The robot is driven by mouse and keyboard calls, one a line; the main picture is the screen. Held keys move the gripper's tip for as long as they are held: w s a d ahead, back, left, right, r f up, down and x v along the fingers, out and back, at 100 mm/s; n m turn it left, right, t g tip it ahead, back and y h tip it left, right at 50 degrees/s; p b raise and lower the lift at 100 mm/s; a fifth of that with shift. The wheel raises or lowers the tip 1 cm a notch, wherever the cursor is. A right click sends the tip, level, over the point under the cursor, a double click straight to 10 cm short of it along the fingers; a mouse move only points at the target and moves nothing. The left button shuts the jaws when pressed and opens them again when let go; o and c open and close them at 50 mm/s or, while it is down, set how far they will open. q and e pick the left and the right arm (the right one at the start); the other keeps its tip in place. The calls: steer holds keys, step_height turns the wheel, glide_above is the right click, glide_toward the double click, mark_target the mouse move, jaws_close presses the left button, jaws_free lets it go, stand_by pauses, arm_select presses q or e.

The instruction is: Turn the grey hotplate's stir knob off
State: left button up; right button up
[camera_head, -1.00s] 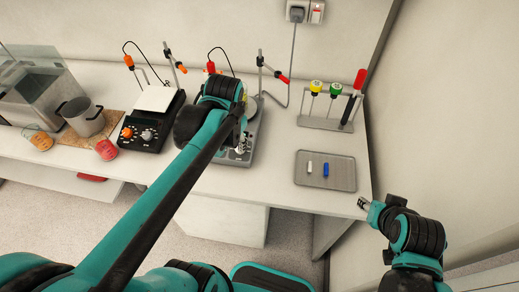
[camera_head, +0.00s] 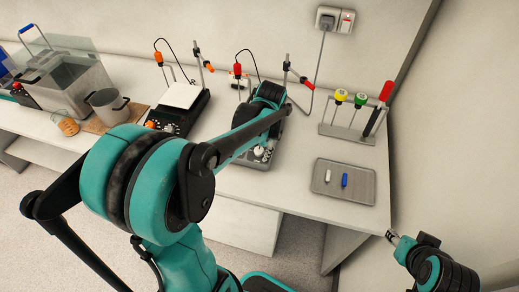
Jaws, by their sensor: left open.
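The grey hotplate (camera_head: 258,164) stands on the bench near the middle of the head view, mostly covered by my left arm. Only its front part shows clearly. My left gripper (camera_head: 262,151) is at the hotplate's front panel, small and partly hidden by my arm. It is open. Pale knob shapes are close to the fingers, and I cannot tell which is the stir knob, how it is set or whether the fingers touch it. My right gripper (camera_head: 391,237) is away from the hotplate, by the bench's front right corner; its jaws are too small to read.
A black hotplate (camera_head: 170,121) with a white top stands left of the grey one. A pot (camera_head: 108,106) and a clear tank (camera_head: 66,84) are further left. A grey tray (camera_head: 343,192) with two small bars and a rack (camera_head: 347,132) with coloured-top tools stand right.

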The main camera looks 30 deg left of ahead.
arm_select(q)
jaws_close()
steer(key=shift+n, duration=0.3)
steer(key=n+h+p, duration=0.1)
steer(key=n, duration=0.2)
steer(key=shift+a+n, duration=0.1)
steer(key=shift+n, duration=0.2)
steer(key=n+h+p, duration=0.1)
steer(key=n, duration=0.3)
steer(key=shift+a, duration=0.1)
steer(key=n+h, duration=0.1)
steer(key=n, duration=0.3)
steer(key=shift+s+n+t, duration=0.1)
steer(key=shift+n+t, duration=0.2)
steer(key=shift+t, duration=0.1)
steer(key=shift+n+t+h, duration=0.4)
steer(key=shift+n+t, duration=0.1)
steer(key=shift+n, duration=1.7)
